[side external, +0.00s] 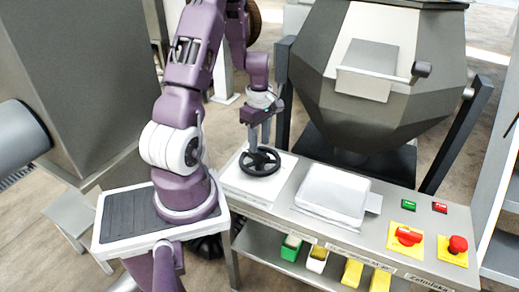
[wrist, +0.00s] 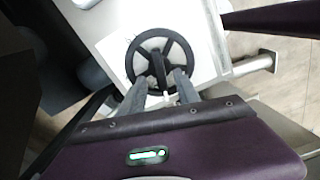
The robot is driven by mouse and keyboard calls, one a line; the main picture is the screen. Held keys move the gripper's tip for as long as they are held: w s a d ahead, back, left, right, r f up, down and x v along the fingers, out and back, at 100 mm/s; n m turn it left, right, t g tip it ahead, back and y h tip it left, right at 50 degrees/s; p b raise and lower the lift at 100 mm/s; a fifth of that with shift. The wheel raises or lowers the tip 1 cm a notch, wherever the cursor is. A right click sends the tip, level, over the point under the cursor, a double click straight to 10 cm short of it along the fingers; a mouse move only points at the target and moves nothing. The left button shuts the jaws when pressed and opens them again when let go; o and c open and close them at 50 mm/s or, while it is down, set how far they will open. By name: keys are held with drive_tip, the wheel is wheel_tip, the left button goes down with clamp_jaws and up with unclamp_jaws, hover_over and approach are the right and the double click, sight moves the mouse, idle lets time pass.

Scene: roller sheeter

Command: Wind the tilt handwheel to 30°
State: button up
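The tilt handwheel is a black spoked wheel (side external: 260,162) lying flat on a white plate at the left end of the steel bench. It also shows in the wrist view (wrist: 158,55), seen from above. My gripper (side external: 260,143) points down over the wheel, its fingertips at or just above it. In the wrist view my gripper (wrist: 160,80) has its two fingers apart, one on each side of the wheel's near part and spoke. I cannot tell whether either finger touches the wheel. No angle reading is legible.
A large grey faceted drum (side external: 385,100) stands behind the bench. A white tray (side external: 333,194) sits right of the wheel. Further right are green and red buttons, a red switch (side external: 408,236) and a red mushroom button (side external: 457,244). Yellow and green bins stand on the shelf below.

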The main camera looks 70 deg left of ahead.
sight(260, 152)
wheel_tip(260, 152, down, 4)
drive_tip(key=shift+r, duration=0.25)
drive_tip(key=shift+c, duration=0.5)
clamp_jaws()
